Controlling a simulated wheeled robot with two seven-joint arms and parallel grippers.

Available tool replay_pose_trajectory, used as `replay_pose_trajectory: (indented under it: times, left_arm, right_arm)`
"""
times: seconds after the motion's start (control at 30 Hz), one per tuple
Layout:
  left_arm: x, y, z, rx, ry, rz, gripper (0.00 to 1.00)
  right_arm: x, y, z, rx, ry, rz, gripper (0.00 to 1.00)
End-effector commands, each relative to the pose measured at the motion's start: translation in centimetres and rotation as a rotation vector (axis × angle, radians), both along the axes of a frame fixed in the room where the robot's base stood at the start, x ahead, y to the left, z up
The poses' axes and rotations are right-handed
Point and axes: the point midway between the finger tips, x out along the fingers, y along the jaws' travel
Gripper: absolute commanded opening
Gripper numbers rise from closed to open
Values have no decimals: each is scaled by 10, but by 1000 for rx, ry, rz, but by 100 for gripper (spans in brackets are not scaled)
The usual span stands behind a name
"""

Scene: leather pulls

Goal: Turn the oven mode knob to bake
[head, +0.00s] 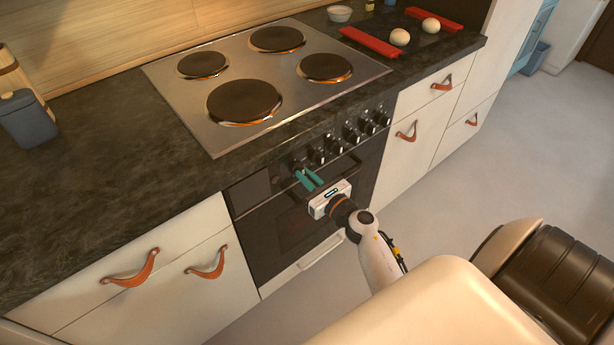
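The oven (290,225) is built in under the dark counter. Its black control panel carries a row of dark knobs with light rims, such as a middle one (333,145) and a right one (368,126). The leftmost knob (296,164) is partly hidden at my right gripper's fingertips. My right gripper (303,172) has two teal fingers pointing at the panel, with a narrow gap between them. I cannot tell whether they touch or grip that knob. The knob markings are too small to read, so the mode setting cannot be told. My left gripper is out of view.
A steel cooktop (215,125) with several dark burners lies above the oven. White cabinets with leather pulls (135,268) flank it. Red boards (370,42), pale round items (400,37) and a bowl (339,13) stand at the back right. The floor (440,200) at right is clear.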

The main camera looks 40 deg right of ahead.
Motion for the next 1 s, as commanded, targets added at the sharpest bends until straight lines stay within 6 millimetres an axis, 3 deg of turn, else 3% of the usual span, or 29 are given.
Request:
replay_pose_trajectory:
  times: [0.47,1.0]
  left_arm:
    - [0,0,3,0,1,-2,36]
    - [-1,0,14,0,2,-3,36]
  right_arm:
    - [0,0,1,123,9,1,0]
    - [0,-2,1,610,47,-1,0]
